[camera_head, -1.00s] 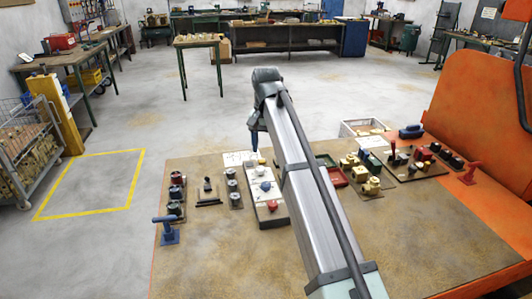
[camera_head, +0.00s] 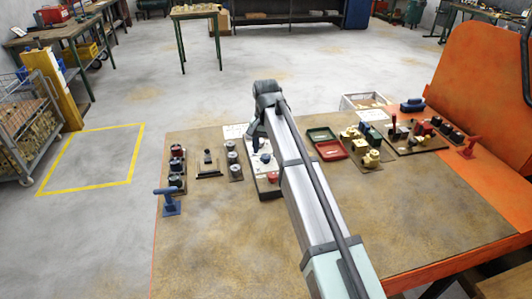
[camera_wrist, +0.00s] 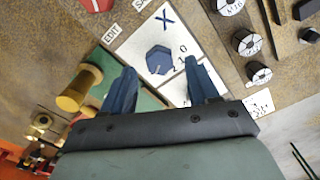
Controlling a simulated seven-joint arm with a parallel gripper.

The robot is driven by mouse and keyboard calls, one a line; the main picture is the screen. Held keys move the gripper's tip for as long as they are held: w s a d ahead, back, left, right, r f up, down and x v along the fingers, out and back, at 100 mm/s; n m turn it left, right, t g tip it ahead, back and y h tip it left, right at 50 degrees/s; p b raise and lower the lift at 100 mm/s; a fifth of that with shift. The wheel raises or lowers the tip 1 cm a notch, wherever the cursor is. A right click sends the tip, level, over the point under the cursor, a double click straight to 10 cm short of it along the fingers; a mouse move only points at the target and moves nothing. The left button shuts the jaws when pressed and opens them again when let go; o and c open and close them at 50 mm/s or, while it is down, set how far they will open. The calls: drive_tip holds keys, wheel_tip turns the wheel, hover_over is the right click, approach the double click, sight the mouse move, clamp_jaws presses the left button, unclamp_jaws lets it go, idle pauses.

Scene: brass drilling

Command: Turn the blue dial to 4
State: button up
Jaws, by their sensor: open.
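The blue dial (camera_wrist: 158,60) is a small blue hexagonal knob on a white card marked X, with small digits beside it. The digits 1 and 0 can be made out to its right; its setting is not clear. The dial also shows in the head view (camera_head: 265,157), on a panel (camera_head: 264,168) with a red knob (camera_head: 272,177). My gripper (camera_wrist: 160,67) is open, its two blue fingers apart. In the wrist view the dial appears between and just beyond the fingertips. I see no contact. In the head view my gripper (camera_head: 257,145) is just above the panel.
Black-and-white knobs (camera_wrist: 245,42) stand beside the panel on one side and a brass knob (camera_wrist: 80,88) on the other. Green and red trays (camera_head: 328,148) lie right of my arm. A blue handle (camera_head: 167,200) stands at the table's left. The front tabletop is clear.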

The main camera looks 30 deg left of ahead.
drive_tip(key=shift+f, duration=1.1)
